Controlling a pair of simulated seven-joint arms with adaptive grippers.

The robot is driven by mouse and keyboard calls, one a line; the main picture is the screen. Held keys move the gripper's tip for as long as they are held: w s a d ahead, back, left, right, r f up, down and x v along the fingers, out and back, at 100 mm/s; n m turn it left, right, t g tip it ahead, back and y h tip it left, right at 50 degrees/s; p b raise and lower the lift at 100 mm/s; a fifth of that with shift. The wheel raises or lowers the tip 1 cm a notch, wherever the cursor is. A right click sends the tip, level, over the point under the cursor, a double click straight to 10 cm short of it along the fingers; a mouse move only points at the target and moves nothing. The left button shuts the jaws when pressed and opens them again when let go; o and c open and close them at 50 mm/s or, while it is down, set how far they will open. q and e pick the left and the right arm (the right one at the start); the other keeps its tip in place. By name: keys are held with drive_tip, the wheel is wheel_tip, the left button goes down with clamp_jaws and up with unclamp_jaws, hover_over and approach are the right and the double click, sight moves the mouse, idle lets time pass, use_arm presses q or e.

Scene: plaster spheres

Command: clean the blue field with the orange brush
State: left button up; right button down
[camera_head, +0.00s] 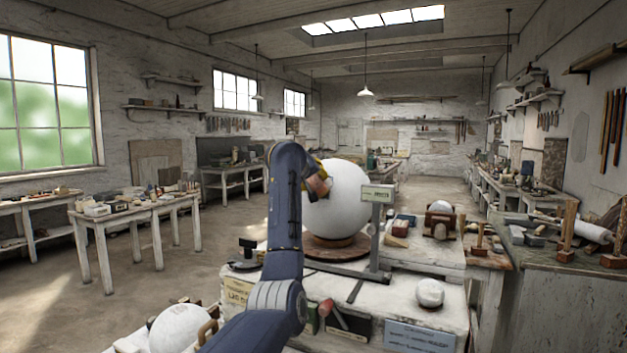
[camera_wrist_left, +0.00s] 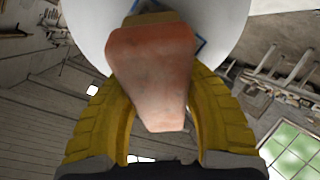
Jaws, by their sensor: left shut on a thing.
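The large white plaster sphere (camera_head: 345,200) stands on a round brown base (camera_head: 330,247) on the central bench. My left gripper (camera_head: 311,178) is at the sphere's left side, shut on the orange brush (camera_head: 319,187). In the left wrist view the yellow fingers of my left gripper (camera_wrist_left: 155,100) are on both sides of the orange brush (camera_wrist_left: 150,65), whose far end is over the white sphere (camera_wrist_left: 90,25). A thin blue edge of the blue field (camera_wrist_left: 201,46) shows beside the brush; the rest is hidden. I cannot tell whether the brush touches the sphere. My right gripper is not in view.
A post with a small sign (camera_head: 377,194) stands just right of the sphere. A small white ball (camera_head: 430,292) lies at the bench's front right. Another plaster sphere (camera_head: 180,328) is low at the left. A side table (camera_head: 135,207) with tools stands further left, with open floor between.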

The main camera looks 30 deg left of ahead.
use_arm(q)
drive_tip(key=shift+d+f, duration=0.15)
drive_tip(key=shift+f, duration=0.05)
drive_tip(key=shift+s+d+f, duration=0.4)
drive_tip(key=shift+d+f, duration=0.1)
drive_tip(key=shift+d, duration=0.2)
drive_tip(key=shift+w+a+r, duration=0.4)
drive_tip(key=shift+a+r, duration=0.3)
drive_tip(key=shift+a, duration=0.15)
drive_tip(key=shift+w+a+r, duration=0.4)
drive_tip(key=shift+a+r, duration=0.25)
drive_tip(key=shift+a, duration=0.15)
drive_tip(key=shift+d, duration=0.1)
drive_tip(key=shift+s+d+f, duration=0.45)
drive_tip(key=shift+d+f, duration=0.2)
drive_tip(key=shift+d, duration=0.1)
drive_tip(key=shift+s+d+f, duration=0.4)
drive_tip(key=shift+d+f, duration=0.25)
drive_tip(key=shift+d, duration=0.1)
drive_tip(key=shift+w+a+r, duration=0.45)
drive_tip(key=shift+a+r, duration=0.2)
drive_tip(key=shift+a, duration=0.15)
drive_tip(key=shift+w+a+r, duration=0.45)
drive_tip(key=shift+a+r, duration=0.2)
drive_tip(key=shift+a, duration=0.1)
